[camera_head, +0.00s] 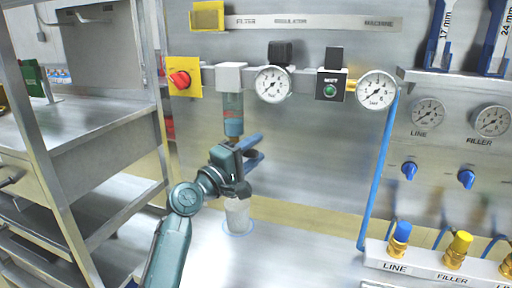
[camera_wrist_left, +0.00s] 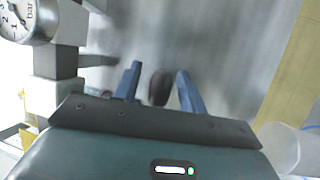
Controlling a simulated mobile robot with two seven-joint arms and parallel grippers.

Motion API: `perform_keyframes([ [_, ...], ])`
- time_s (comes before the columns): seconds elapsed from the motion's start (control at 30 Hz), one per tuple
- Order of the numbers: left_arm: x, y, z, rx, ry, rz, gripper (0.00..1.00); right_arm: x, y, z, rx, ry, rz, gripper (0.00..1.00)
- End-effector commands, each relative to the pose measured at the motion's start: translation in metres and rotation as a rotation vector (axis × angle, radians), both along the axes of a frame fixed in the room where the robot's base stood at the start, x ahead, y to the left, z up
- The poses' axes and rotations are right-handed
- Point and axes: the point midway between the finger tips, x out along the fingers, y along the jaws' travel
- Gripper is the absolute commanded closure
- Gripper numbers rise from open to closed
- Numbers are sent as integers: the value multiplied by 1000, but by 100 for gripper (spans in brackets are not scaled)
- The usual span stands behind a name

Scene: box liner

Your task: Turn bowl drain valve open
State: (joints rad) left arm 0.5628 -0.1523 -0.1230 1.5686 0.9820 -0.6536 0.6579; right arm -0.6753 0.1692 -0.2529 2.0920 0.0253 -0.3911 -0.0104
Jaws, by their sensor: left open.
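The filter bowl (camera_head: 233,122) is a clear cylinder with blue and reddish contents, hanging upright under the grey filter block (camera_head: 231,76). Its drain valve at the bottom is a small brassy piece (camera_head: 234,140), mostly hidden by my gripper. My left gripper (camera_head: 258,149) is open just below and right of the bowl, its blue fingers pointing right toward the panel. In the left wrist view its two fingers (camera_wrist_left: 158,88) are apart, with a dark blurred shape beyond or between them; I cannot tell what it is. I see no contact with the valve.
A translucent cup (camera_head: 237,214) stands on the bench below my gripper. A red knob (camera_head: 180,80) on a yellow plate is left of the bowl; a pressure gauge (camera_head: 272,84) is to its right. A blue hose (camera_head: 379,170) runs down further right. A metal shelf (camera_head: 85,130) stands left.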

Motion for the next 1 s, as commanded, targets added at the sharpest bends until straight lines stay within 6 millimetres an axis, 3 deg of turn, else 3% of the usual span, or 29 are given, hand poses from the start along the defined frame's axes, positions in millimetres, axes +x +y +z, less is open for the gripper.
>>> perform_keyframes([
  [0.4,7,-6,2,-1,-1,0,59,2,-1,-1,-4,0,0,64],
  [0.9,6,-6,2,0,0,0,99,3,-1,2,-4,-6,4,64],
  [1.0,6,-6,2,0,0,0,100,3,-1,3,-4,-9,3,64],
])
